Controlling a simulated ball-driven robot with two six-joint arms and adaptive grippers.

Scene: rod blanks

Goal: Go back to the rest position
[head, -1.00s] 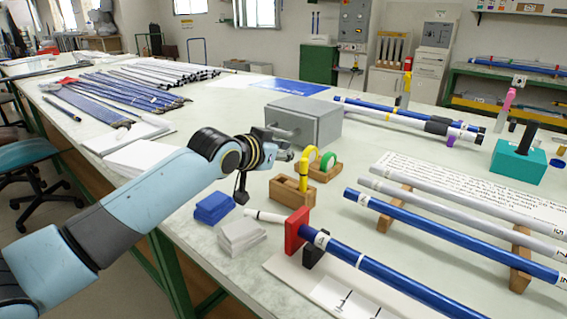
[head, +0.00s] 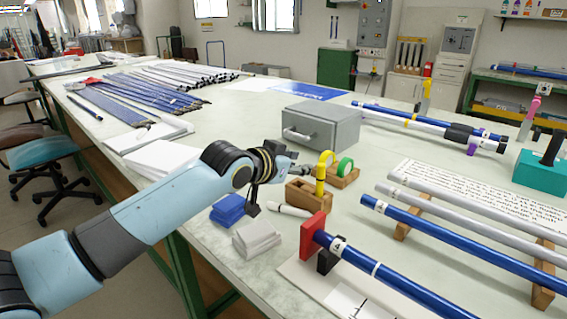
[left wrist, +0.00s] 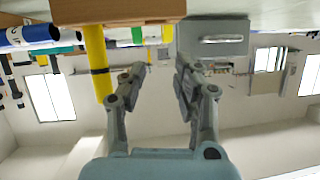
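Another blue rod (head: 450,238) and grey rods (head: 455,206) rest on wooden supports. My right gripper is not in view.
The grey box with a handle (head: 330,132) stands just behind the gripper. A wooden holder (head: 306,194), blue cloth (head: 229,209) and grey cloth (head: 257,239) are close by. Many rods (head: 130,100) lie on the far left. Bare benchtop (head: 235,120) shows left of the box.

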